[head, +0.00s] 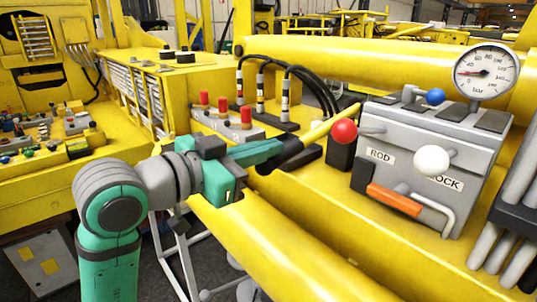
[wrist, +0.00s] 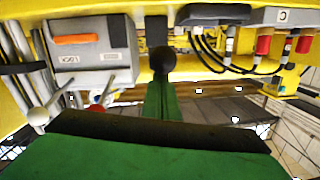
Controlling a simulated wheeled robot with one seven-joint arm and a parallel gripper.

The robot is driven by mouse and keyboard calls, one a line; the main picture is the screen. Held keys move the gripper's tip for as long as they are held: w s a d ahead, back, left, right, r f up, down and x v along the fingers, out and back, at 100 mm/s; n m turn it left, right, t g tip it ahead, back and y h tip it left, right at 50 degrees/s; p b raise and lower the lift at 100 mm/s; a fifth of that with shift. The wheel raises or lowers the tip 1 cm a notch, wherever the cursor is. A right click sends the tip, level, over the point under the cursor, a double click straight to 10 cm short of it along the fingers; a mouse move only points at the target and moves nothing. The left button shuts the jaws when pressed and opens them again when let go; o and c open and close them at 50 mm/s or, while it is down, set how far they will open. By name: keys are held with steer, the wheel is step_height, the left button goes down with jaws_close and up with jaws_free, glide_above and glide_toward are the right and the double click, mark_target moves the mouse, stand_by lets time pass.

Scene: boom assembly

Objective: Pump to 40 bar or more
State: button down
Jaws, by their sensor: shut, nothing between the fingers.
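The pressure gauge (head: 487,70) stands on the grey valve box (head: 455,140); its needle points left, and I cannot read the exact value. A yellow lever (head: 332,122) with a black grip (head: 293,157) slopes down left beside the box. My green gripper (head: 272,150) is shut with nothing held, its fingers close beside the black grip; whether they touch is unclear. In the wrist view my fingers (wrist: 163,98) point at a round black end (wrist: 163,60), seemingly the grip. The box carries a red ball lever (head: 344,131), a white ball lever (head: 432,160) and a blue knob (head: 435,97).
An orange handle (head: 407,203) sits low on the box front. Red-capped valves (head: 222,103) and black hoses (head: 300,75) stand behind my gripper. Yellow beams (head: 260,245) run in front of and behind the box. Grey cylinders (head: 510,215) stand at the right.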

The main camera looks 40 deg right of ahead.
steer(key=s+a+r, duration=0.1)
steer(key=a+r, duration=0.2)
steer(key=a, duration=0.7)
steer(key=shift+s+a, duration=0.2)
steer(key=shift+a, duration=0.05)
steer(key=shift+w, duration=0.1)
